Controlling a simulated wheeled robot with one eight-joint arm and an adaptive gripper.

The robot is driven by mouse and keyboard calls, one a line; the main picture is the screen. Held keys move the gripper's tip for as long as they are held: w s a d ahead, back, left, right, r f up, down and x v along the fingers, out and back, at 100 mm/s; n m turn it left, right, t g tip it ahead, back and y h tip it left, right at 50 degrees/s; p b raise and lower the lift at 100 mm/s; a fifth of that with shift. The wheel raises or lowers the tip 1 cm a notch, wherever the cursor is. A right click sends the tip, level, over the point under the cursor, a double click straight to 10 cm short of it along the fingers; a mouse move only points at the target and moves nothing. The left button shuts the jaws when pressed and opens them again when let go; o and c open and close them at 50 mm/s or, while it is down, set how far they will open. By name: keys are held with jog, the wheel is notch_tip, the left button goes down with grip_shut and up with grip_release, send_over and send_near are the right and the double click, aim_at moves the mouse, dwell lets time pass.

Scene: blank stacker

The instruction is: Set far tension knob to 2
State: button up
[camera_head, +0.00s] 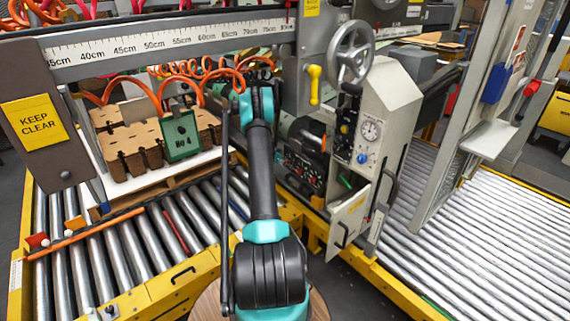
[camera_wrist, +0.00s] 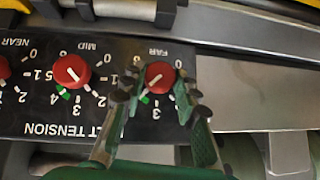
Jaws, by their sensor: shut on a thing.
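The far tension knob (camera_wrist: 160,76) is a red round knob on a black belt tension panel (camera_wrist: 28,111), under the label FAR, which appears upside down in the wrist view. My gripper (camera_wrist: 161,84) is shut on this knob, one finger on each side. The knob's white pointer line slants to the lower left in the picture, toward the green mark near the 4. The 3 shows below the knob and a 0 at its upper right; my fingers hide part of the scale, including the 2. In the head view my arm hides the gripper and knob.
The red MID knob (camera_wrist: 72,72) sits left of the far knob, with the NEAR knob (camera_wrist: 3,68) cut off at the edge. A metal rail (camera_wrist: 260,90) lies right of the panel. A handwheel (camera_head: 351,52) and grey control box (camera_head: 390,100) stand right of my arm.

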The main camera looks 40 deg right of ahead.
jog(key=shift+w+a+f+n+g+h, duration=0.15)
jog(key=shift+n+g, duration=0.5)
jog(key=shift+g, duration=0.45)
jog(key=shift+w+d+r+n+g+h, duration=0.1)
jog(key=shift+w+n+g+h, duration=0.1)
jog(key=shift+n+g, duration=0.65)
jog(key=shift+w+a+f+n+g+h, duration=0.15)
jog(key=shift+n+g, duration=0.25)
jog(key=shift+g, duration=0.95)
jog(key=shift+d, duration=0.1)
jog(key=o, duration=1.2)
jog(key=shift+c, duration=0.2)
jog(key=shift+r, duration=0.15)
jog(key=v, duration=1.2)
